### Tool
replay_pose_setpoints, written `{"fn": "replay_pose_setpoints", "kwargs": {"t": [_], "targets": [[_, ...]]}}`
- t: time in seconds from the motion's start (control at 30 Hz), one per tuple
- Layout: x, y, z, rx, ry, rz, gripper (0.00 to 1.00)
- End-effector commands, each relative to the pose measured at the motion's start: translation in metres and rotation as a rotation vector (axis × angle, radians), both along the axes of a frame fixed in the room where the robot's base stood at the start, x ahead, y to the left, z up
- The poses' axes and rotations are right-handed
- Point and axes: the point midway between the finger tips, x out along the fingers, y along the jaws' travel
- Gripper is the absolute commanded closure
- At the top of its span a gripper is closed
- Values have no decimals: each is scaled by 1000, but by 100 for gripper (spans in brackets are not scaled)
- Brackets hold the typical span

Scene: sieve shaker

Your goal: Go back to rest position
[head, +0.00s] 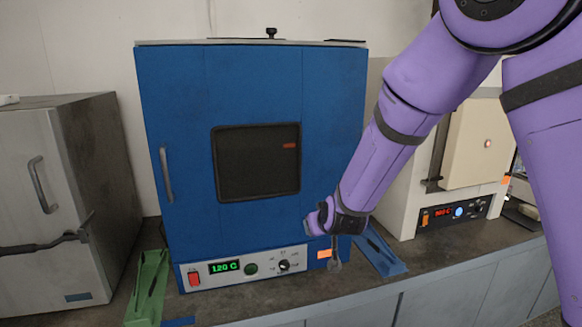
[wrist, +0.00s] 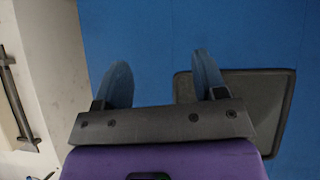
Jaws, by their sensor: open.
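My purple arm reaches in from the upper right of the head view. My gripper (head: 314,222) is in front of the lower right part of the blue oven (head: 185,110). In the wrist view my gripper (wrist: 158,75) has its two blue-grey fingers spread wide with nothing between them. The blue oven front (wrist: 150,30) is behind the fingers, and its dark window (wrist: 255,100) is at the right. The oven door is shut. I cannot tell how close the fingertips are to the oven.
A grey cabinet (head: 90,150) with a handle stands at the left. A cream furnace (head: 405,205) stands at the right, partly behind my arm. A green stand (head: 148,285) and a blue stand (head: 380,255) flank the oven on the dark counter (head: 250,306).

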Motion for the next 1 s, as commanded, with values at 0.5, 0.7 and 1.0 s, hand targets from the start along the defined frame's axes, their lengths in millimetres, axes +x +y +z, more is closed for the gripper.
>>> {"fn": "replay_pose_setpoints", "kwargs": {"t": [0.5,0.7,1.0], "targets": [[-92,-99,132,122,191,-36,35],[-145,-136,166,127,254,-62,35],[-239,-186,197,98,345,-136,35]]}}
